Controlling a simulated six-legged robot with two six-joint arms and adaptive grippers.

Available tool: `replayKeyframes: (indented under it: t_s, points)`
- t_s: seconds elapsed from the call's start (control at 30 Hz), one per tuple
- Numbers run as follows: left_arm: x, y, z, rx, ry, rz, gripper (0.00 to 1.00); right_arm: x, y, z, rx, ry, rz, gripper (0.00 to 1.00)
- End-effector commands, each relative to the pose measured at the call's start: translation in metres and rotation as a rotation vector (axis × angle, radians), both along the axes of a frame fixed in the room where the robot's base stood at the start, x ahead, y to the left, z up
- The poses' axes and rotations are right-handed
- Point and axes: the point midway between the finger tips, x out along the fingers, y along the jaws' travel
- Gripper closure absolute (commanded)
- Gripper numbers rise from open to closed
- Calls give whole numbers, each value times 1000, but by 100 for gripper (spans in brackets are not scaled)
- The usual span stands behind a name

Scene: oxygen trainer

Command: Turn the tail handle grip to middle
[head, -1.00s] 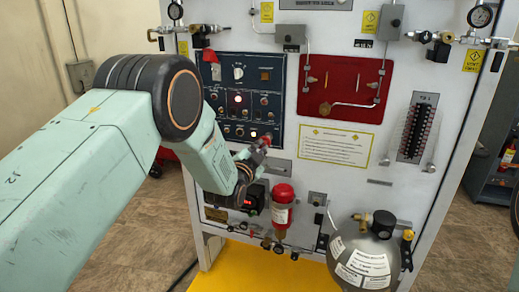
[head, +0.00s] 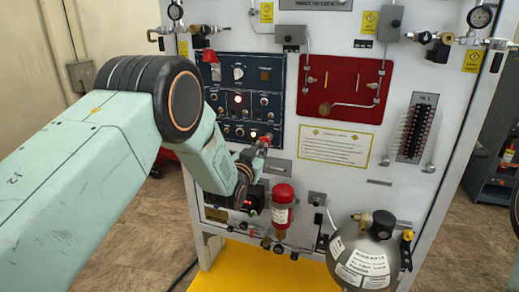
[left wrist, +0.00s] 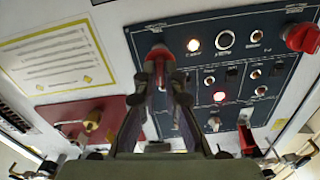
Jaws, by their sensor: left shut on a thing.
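The blue control panel (head: 240,88) stands upright on the grey rack. The red handle grip (head: 266,138) sits at the panel's lower right corner in the head view. My left gripper (head: 257,152) reaches it from below left. In the left wrist view, where the panel appears turned over, the red grip (left wrist: 160,53) shows between the fingertips of my left gripper (left wrist: 162,78). The fingers are shut on it and hide its lower part. I cannot tell its exact angle. My right gripper is not in view.
A red knob (left wrist: 302,39) shows in the left wrist view. A red bottle (head: 283,208) hangs just below right of my left gripper. A white instruction placard (head: 335,145) and a red panel (head: 343,80) are to the right. A grey tank (head: 364,255) stands lower right.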

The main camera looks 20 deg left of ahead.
Motion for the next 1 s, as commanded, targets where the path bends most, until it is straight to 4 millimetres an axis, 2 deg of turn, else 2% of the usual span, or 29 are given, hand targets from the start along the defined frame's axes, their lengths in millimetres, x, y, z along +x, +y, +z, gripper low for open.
replayKeyframes:
  t_s: [0.33, 0.87, 0.9, 1.0]
  points:
    - [0, 0, 0, -141, 5, 0, 100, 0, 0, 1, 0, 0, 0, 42]
    - [0, 0, 0, -168, 6, 0, 100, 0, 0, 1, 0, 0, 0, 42]
    - [0, 0, 0, -167, 6, 0, 90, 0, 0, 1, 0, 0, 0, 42]
    - [0, 0, 0, -167, 6, 0, 82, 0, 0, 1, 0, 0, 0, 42]
